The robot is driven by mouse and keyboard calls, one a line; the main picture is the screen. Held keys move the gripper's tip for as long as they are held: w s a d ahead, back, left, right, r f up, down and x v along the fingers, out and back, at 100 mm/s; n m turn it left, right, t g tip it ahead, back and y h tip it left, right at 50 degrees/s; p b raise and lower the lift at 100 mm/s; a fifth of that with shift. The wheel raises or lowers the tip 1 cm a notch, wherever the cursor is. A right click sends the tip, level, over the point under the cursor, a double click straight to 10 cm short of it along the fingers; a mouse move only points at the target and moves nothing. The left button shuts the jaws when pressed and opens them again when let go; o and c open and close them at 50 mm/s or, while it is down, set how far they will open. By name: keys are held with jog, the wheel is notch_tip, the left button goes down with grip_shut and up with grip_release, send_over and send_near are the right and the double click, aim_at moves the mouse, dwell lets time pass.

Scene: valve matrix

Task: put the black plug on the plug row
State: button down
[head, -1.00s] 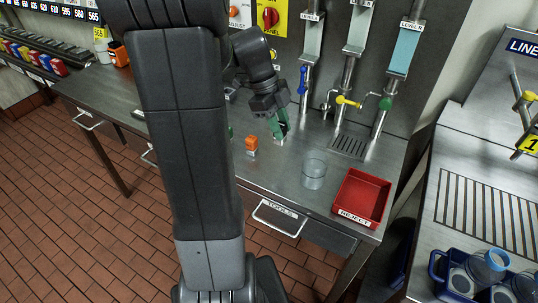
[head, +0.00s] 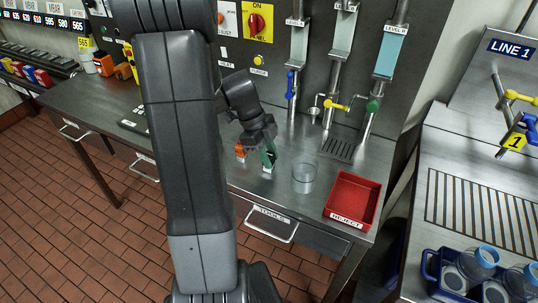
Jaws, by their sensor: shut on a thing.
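My gripper (head: 268,158), with green on its fingers, points down low over the steel bench, left of the clear beaker. It is shut on a small dark piece with a pale lower end, which looks like the black plug (head: 269,167). The piece is partly hidden by the fingers, and I cannot tell whether its lower end touches the bench. I cannot make out the plug row for certain; my arm hides part of the bench.
An orange block (head: 240,152) stands just left of my gripper. A clear beaker (head: 304,178) and a red reject tray (head: 353,197) stand to the right. Pipes with a blue valve handle (head: 291,84), a yellow one (head: 337,105) and a green one (head: 373,104) rise behind.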

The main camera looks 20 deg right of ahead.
jog(key=c, duration=1.1)
grip_release()
jog(key=shift+r+p, duration=0.2)
jog(key=shift+p, duration=0.15)
jog(key=v, duration=1.2)
